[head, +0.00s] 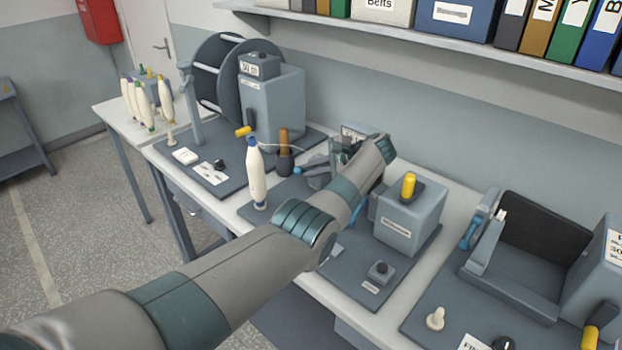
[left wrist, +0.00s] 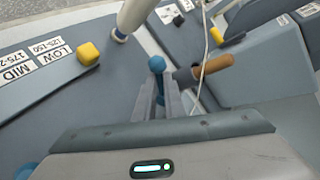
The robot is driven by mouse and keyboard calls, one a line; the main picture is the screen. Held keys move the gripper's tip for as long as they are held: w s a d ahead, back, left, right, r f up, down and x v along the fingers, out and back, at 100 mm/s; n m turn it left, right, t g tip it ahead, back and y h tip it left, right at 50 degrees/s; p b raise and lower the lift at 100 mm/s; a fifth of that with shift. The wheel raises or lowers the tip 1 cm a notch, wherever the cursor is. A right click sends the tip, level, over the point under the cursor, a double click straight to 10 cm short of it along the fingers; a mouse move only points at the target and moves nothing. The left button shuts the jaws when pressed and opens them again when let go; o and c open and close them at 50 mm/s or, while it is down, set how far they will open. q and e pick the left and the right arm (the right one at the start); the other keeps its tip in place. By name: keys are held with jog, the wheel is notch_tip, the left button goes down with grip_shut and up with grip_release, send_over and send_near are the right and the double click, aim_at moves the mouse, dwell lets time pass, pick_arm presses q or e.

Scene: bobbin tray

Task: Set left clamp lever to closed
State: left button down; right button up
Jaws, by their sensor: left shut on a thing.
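The left clamp lever (head: 298,171) ends in a blue ball knob, at the middle of the bench just left of my left gripper (head: 313,172). In the left wrist view the blue knob (left wrist: 156,64) stands at the tips of my left gripper's two grey fingers (left wrist: 160,92), which are closed in on the lever. The clamp's body is mostly hidden behind my forearm and hand. Another blue lever (head: 357,211) shows to the right of my forearm; its knob peeks in at the lower left of the wrist view (left wrist: 26,172). My right gripper is not in view.
A white bobbin (head: 257,175) stands upright close left of the lever. A wooden handle (head: 284,141) rises from a dark cup behind it. A grey box with a yellow knob (head: 408,186) is to the right. In the wrist view, a yellow knob (left wrist: 88,53) sits beside LOW and MID labels.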

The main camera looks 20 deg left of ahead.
pick_arm(q)
jog(key=shift+w+a+m+g+y+b, duration=0.1)
jog(key=shift+m+g+y+b, duration=0.2)
jog(key=shift+g+b, duration=0.3)
jog(key=shift+r, duration=0.1)
